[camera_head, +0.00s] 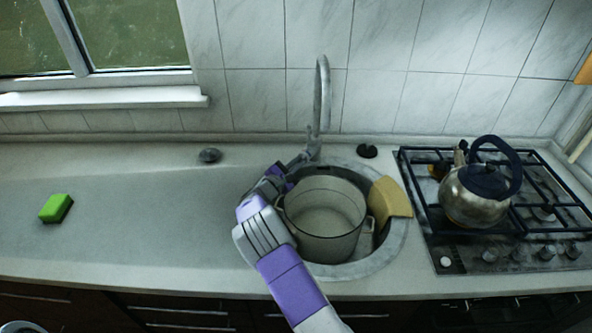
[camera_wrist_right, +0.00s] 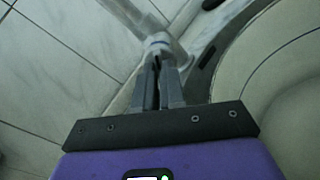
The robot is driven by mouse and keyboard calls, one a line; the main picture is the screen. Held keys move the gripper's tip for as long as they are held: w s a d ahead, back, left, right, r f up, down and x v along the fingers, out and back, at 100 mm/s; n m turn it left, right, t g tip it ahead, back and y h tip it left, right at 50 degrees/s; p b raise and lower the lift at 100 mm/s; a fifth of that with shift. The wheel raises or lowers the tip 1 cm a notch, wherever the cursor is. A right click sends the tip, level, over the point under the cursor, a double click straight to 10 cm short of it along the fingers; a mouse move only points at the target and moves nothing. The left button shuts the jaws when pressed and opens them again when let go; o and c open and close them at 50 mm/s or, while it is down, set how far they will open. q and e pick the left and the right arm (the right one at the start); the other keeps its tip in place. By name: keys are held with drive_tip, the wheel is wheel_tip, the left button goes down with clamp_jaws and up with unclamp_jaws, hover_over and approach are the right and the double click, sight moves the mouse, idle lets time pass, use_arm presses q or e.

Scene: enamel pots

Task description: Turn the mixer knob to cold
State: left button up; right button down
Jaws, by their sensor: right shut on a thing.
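The grey mixer tap (camera_head: 321,95) rises behind the round sink, its tall spout curving up in front of the tiles. Its knob (camera_head: 299,159) is at the base on the left side; it also shows in the right wrist view (camera_wrist_right: 161,43). My right gripper (camera_head: 288,168) reaches over the left rim of the sink to the knob. In the right wrist view, its two dark fingers (camera_wrist_right: 160,75) are close together with their tips at the knob, shut on it. The fingers hide part of the knob. My left gripper is not in view.
A white pot (camera_head: 322,220) stands in the sink (camera_head: 396,240), close beside my right arm. A yellowish piece (camera_head: 388,200) lies at the sink's right rim. A kettle (camera_head: 470,196) stands on the hob at right. A green sponge (camera_head: 56,208) lies left; the counter between is clear.

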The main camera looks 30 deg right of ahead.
drive_tip(key=shift+m+b, duration=0.5)
drive_tip(key=shift+m, duration=0.1)
drive_tip(key=c, duration=1.2)
unclamp_jaws()
drive_tip(key=p+v, duration=0.1)
drive_tip(key=v, duration=0.6)
drive_tip(key=shift+s+a, duration=0.1)
drive_tip(key=shift+a, duration=0.15)
